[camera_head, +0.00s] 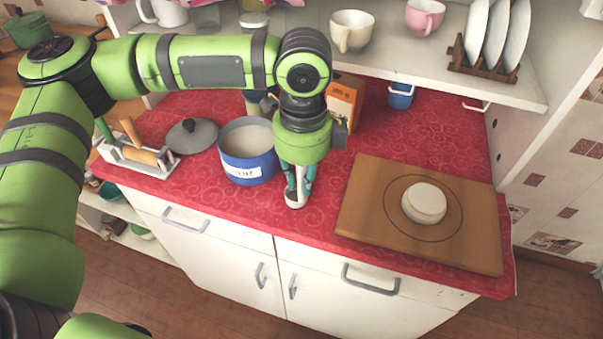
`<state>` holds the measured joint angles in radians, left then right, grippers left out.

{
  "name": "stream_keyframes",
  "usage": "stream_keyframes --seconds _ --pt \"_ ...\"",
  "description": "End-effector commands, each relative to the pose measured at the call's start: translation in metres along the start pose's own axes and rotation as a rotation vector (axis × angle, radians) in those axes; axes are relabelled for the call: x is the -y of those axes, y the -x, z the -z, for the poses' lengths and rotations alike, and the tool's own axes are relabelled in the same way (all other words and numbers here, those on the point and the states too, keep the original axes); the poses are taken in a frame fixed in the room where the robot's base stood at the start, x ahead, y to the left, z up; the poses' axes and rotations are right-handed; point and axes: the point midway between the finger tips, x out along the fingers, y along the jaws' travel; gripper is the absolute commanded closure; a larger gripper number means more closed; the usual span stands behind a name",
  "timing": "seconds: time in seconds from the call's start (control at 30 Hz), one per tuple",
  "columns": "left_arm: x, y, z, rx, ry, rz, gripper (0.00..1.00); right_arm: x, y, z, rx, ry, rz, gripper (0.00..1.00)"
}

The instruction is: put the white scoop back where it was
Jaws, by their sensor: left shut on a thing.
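My left gripper (297,187) points down at the front edge of the red counter, just right of the blue pot. It is shut on a small white thing, which looks to be the white scoop (295,201); the fingers hide most of it. I cannot tell whether it touches the counter. The blue pot (247,168) is open, with a pale filling and a white label. Its likely grey lid (190,135) lies on the counter to the left. My right gripper is not in view.
A wooden board (370,213) with a round white piece (424,203) lies at right. An orange box (342,101) and a blue mug (401,96) stand behind. A rack with wooden-handled tools (137,155) is at left. A shelf (450,78) with cups and plates overhangs the back.

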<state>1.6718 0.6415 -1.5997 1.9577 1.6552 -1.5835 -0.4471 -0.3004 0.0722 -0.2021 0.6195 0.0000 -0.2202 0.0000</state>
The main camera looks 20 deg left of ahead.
Motion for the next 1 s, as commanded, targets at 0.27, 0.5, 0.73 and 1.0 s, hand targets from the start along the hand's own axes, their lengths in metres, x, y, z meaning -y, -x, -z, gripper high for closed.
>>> stream_keyframes --seconds 0.27,0.5,0.73,1.0 --pt "0.0 -0.002 0.0 0.0 0.0 -0.001 0.57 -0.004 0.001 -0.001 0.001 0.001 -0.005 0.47" --pt "0.0 -0.001 0.0 0.0 0.0 0.0 0.57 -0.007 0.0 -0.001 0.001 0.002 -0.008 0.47" --pt "0.001 0.029 0.001 -0.001 0.0 0.005 0.57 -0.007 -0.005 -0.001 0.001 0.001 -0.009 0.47" --pt "0.001 0.088 0.001 -0.001 0.0 0.003 0.57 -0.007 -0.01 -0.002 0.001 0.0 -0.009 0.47"
